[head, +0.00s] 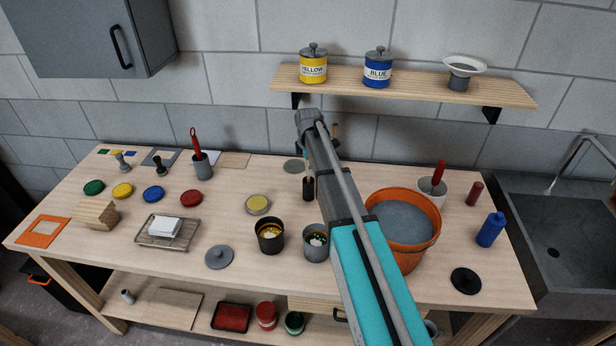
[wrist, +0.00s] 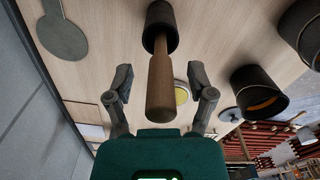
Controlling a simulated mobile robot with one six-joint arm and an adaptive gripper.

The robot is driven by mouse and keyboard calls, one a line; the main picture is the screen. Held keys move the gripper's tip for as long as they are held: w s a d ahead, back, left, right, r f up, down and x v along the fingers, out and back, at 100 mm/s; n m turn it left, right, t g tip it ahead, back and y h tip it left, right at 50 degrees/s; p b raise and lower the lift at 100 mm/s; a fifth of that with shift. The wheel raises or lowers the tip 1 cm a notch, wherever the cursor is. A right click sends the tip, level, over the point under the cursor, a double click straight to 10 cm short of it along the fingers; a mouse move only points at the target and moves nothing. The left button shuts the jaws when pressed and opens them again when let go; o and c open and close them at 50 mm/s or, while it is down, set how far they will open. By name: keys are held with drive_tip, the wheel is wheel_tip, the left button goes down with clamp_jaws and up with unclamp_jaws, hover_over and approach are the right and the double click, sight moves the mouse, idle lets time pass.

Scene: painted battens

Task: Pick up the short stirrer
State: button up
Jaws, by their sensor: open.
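A brown wooden stick (wrist: 160,85), which looks like the short stirrer, stands in a small black holder (wrist: 160,22) in the wrist view. The holder also shows in the head view (head: 308,189), beside my arm. My gripper (wrist: 160,78) is open in the wrist view, with one finger on each side of the stick. The fingers look apart from the stick, with a gap on both sides. In the head view my arm hides the gripper and most of the stick.
Two open cans, one dark (head: 270,238) and one grey (head: 316,245), stand in front of the holder. An orange bucket (head: 408,256) is to the right. A yellow-topped disc (head: 258,204) lies left of the holder, a grey disc (head: 293,166) behind it. A shelf (head: 430,88) hangs above.

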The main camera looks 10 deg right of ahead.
idle(0.4)
drive_tip(key=c, duration=1)
drive_tip(key=shift+o, duration=0.2)
drive_tip(key=shift+r, duration=0.15)
wheel_tip(320, 180, up, 18)
drive_tip(key=p, duration=1.8)
